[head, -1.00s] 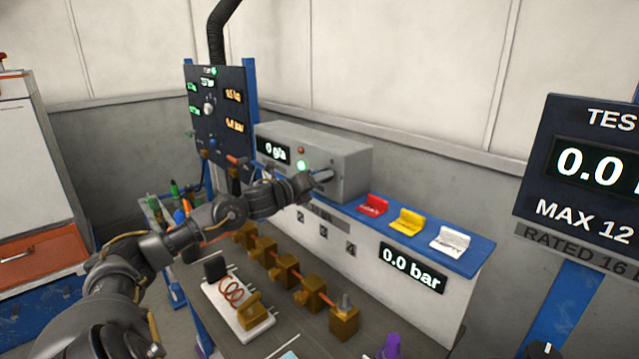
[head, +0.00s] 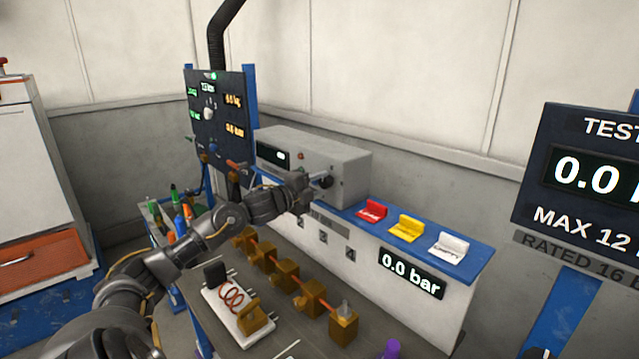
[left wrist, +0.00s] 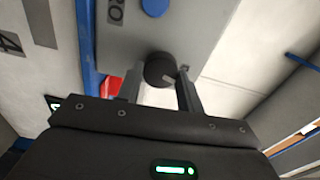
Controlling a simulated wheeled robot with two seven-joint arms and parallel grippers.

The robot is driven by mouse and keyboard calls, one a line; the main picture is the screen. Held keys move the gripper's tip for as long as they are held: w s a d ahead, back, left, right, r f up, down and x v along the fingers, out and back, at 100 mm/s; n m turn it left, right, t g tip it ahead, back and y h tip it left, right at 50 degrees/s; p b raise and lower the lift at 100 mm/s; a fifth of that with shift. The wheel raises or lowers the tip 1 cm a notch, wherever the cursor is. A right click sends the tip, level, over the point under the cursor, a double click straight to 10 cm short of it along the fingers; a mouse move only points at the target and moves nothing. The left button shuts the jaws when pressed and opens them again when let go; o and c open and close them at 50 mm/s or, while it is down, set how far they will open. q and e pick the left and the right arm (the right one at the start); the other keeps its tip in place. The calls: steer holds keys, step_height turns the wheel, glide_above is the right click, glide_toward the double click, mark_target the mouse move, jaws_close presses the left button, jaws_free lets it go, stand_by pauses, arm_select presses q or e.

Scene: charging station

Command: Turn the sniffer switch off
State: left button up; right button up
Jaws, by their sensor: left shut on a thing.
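The sniffer is a grey box (head: 345,165) on the back shelf, with a dark display (head: 273,155) and a small red lamp (head: 300,156) on its front. Its display shows only a small pale mark. No green glow shows on the front. The black round switch knob (head: 326,181) is at the right of the front face. My left gripper (head: 313,183) reaches it from the left. In the left wrist view, the knob (left wrist: 158,70) sits between the tips of my left gripper (left wrist: 161,85), which is shut on it. My right gripper is not in view.
Brass blocks (head: 311,297) and a coil on a white plate (head: 238,305) lie below my arm. A dark gauge panel (head: 222,118) stands behind.

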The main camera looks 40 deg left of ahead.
arm_select(q)
steer(key=shift+n+p, duration=0.35)
steer(key=shift+n, duration=0.75)
steer(key=o, duration=1)
steer(key=shift+a, duration=0.1)
steer(key=shift+s, duration=0.1)
